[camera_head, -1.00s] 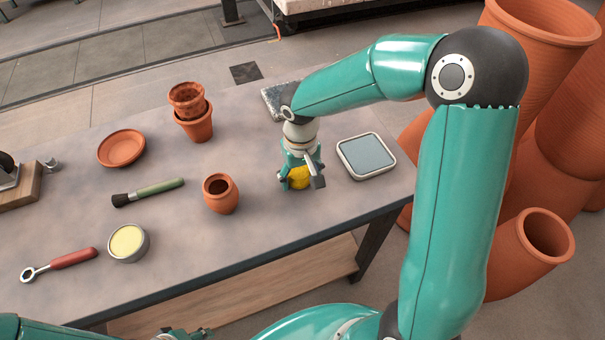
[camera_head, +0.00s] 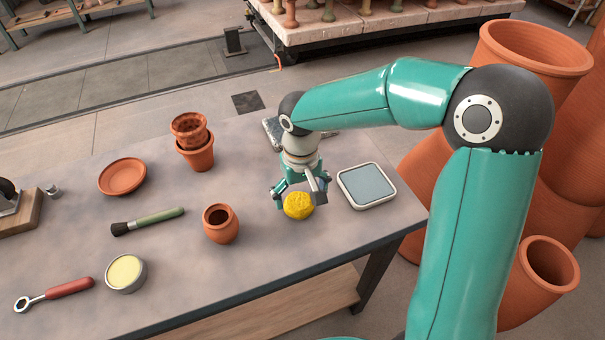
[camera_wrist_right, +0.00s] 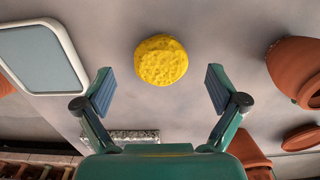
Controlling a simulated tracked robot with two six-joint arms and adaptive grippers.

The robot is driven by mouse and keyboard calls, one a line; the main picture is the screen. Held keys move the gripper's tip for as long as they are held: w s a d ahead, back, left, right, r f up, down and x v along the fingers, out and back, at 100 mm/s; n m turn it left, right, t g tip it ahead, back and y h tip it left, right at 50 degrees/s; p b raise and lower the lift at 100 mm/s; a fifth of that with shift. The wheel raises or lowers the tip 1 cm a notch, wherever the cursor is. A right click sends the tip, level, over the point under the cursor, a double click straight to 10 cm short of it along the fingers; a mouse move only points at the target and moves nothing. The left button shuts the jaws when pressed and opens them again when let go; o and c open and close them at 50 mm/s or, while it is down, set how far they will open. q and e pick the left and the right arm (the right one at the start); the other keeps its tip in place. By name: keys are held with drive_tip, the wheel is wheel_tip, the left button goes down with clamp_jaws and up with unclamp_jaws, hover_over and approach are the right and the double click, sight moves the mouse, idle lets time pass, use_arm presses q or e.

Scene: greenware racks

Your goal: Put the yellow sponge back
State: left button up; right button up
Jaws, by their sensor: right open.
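The yellow sponge (camera_head: 298,206) is round and lies on the grey table, left of a white-rimmed tray with a blue-grey inside (camera_head: 367,186). My right gripper (camera_head: 300,197) is open just behind and above the sponge. In the right wrist view the sponge (camera_wrist_right: 161,60) shows whole, ahead of the spread fingers (camera_wrist_right: 160,90) and apart from both. The tray (camera_wrist_right: 38,56) is at the upper left there, with nothing on it. My left gripper is not in view.
A small clay jar (camera_head: 220,223) stands left of the sponge. Stacked pots (camera_head: 195,150), a clay saucer (camera_head: 122,176), a brush (camera_head: 148,221), a tin (camera_head: 126,273) and a red-handled tool (camera_head: 55,294) are farther left. The table's front right is clear.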

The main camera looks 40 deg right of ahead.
sight(301, 206)
wheel_tip(301, 206, up, 7)
drive_tip(key=shift+r, duration=0.2)
idle(0.5)
